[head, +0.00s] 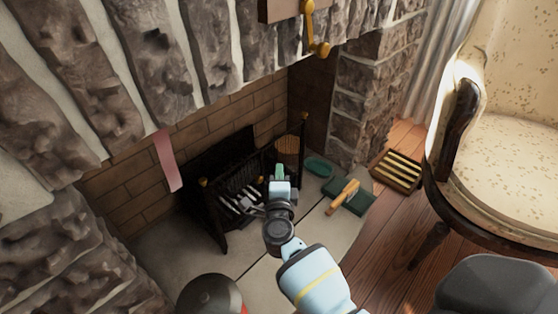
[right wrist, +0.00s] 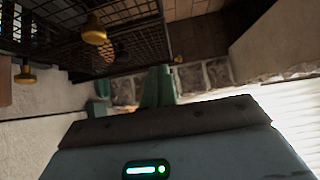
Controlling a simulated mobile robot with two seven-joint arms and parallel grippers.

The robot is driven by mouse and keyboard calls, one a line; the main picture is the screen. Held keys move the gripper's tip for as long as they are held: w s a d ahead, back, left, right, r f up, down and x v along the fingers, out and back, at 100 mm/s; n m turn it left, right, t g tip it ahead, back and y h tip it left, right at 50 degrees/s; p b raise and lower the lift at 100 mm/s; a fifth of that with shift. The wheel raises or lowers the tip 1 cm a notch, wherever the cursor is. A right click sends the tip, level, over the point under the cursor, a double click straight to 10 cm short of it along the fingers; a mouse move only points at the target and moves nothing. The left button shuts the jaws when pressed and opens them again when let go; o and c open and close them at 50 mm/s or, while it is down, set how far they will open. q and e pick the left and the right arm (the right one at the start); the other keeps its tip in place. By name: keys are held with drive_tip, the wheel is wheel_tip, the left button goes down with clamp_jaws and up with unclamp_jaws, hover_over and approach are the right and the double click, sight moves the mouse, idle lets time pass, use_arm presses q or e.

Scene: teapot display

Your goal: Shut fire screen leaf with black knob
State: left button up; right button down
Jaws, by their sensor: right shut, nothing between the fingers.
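The black mesh fire screen (head: 208,218) stands in the hearth opening in the head view, its leaves at angles to each other. Brass-coloured knobs show at its top corners, one at the left (head: 203,182) and one at the right (head: 304,116). In the right wrist view, the black mesh (right wrist: 130,42) fills the upper left, with a brass knob (right wrist: 93,31) and another farther left (right wrist: 25,75). I cannot pick out a black knob. My right gripper (head: 279,171) is shut and empty, in front of the screen's right part; its green fingers (right wrist: 158,86) are together. My left gripper is not in view.
A green box (head: 357,201) with a wooden-handled item and a slatted rack (head: 397,172) lie right of the hearth. A cream armchair (head: 510,150) stands at the right. A pink strip (head: 167,160) hangs at the left. Stone walls surround the fireplace.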

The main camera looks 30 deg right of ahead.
drive_tip(key=p+v, duration=0.1)
drive_tip(key=v, duration=0.6)
drive_tip(key=shift+p, duration=0.4)
drive_tip(key=shift+f, duration=0.1)
